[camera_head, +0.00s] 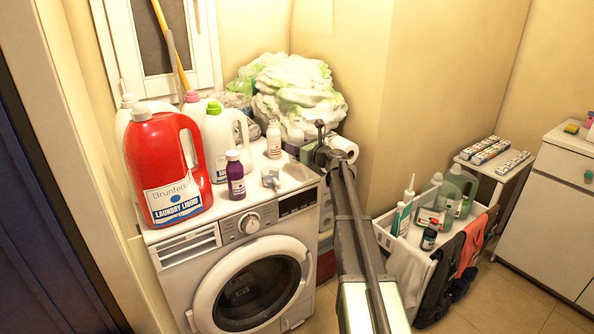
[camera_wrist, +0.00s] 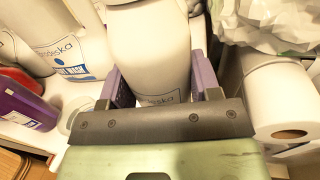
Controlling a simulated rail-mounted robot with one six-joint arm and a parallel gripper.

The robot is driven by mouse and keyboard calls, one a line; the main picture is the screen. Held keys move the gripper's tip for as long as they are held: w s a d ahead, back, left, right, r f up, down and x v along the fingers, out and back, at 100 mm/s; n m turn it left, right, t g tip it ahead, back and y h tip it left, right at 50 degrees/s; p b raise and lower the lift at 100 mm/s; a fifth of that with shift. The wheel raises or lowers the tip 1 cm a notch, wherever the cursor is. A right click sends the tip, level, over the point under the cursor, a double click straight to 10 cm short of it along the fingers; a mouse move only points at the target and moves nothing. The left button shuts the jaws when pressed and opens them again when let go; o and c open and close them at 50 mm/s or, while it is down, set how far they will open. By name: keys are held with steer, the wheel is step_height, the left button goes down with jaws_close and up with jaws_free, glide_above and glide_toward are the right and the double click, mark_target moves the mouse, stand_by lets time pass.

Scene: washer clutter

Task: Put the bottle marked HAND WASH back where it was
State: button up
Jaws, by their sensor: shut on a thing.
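My gripper (camera_wrist: 152,92) is shut on a white bottle (camera_wrist: 150,45), with one purple finger on each side of its body. The end of a brand name shows on the bottle; the rest of its marking is hidden behind the gripper. In the head view, my gripper (camera_head: 311,150) is at the right rear of the washing machine top (camera_head: 296,178), and a white bottle (camera_head: 295,134) shows just left of it. I cannot tell whether the held bottle touches the surface. Another white container (camera_wrist: 66,42) with a blue label band stands left in the wrist view.
A red laundry jug (camera_head: 168,160), a green-capped white jug (camera_head: 222,140), a small white bottle (camera_head: 273,140) and a purple bottle (camera_head: 235,176) crowd the top. A paper roll (camera_wrist: 281,100) is close on the right. A bulging bag (camera_head: 296,88) is behind.

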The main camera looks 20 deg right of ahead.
step_height(320, 180, down, 4)
steer(key=b, duration=0.4)
steer(key=shift+f+b, duration=0.25)
steer(key=shift+b, duration=0.05)
steer(key=shift+r, duration=0.3)
steer(key=shift+f, duration=0.3)
steer(key=o, duration=1.1)
steer(key=shift+r, duration=0.15)
steer(key=shift+c, duration=0.2)
steer(key=shift+r+p, duration=0.3)
steer(key=shift+p, duration=0.1)
steer(key=v, duration=1.2)
steer(key=shift+f, duration=0.15)
